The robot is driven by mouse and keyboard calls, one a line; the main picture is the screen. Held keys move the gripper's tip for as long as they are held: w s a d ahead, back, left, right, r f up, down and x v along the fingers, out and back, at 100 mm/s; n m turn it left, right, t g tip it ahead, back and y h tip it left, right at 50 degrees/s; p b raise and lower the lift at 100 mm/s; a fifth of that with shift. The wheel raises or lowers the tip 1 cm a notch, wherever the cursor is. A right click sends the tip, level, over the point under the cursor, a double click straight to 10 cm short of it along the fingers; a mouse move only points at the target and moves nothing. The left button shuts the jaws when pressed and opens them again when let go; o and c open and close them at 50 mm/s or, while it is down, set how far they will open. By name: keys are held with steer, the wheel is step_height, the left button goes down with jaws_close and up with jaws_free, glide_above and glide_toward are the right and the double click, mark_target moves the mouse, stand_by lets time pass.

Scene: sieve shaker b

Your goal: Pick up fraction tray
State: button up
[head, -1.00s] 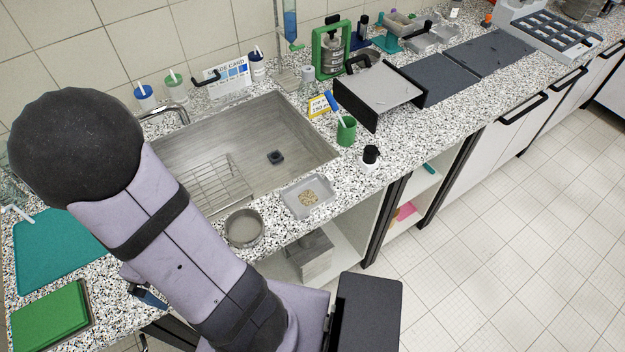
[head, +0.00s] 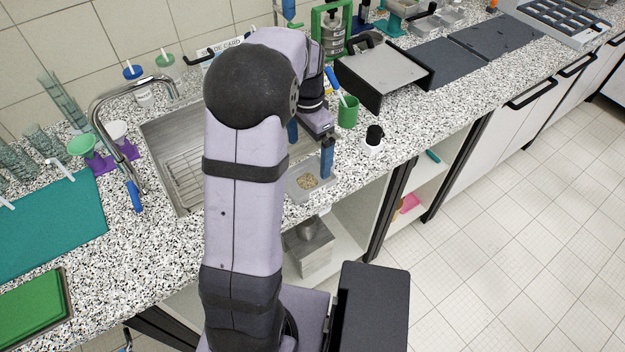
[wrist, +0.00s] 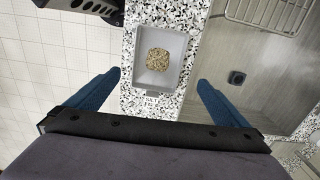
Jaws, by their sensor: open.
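The fraction tray (head: 297,194) is a small light-grey rectangular tray with a heap of tan grains in it. It rests on the speckled counter between the sink and the front edge, partly hidden by my arm in the head view. In the wrist view the tray (wrist: 178,77) lies upright, centred ahead of my fingers, with a small label at its near end. My gripper (head: 310,155) is open and empty above the tray. In the wrist view its blue fingers (wrist: 159,79) are spread wider than the tray, one toward each side, not visibly touching it.
The sink (wrist: 275,85) with a wire rack is beside the tray. A grey metal block (head: 312,246) sits on the shelf below. Open floor lies at the right.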

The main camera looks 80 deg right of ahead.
mark_target(312, 178)
steer(key=shift+s+f+p, duration=0.25)
steer(key=shift+f+p, duration=0.6)
steer(key=shift+f, duration=1)
steer(key=shift+s+f+p, duration=0.2)
steer(key=shift+f+p, duration=0.6)
steer(key=shift+f, duration=1)
steer(key=c, duration=1.3)
steer(key=shift+o, duration=0.2)
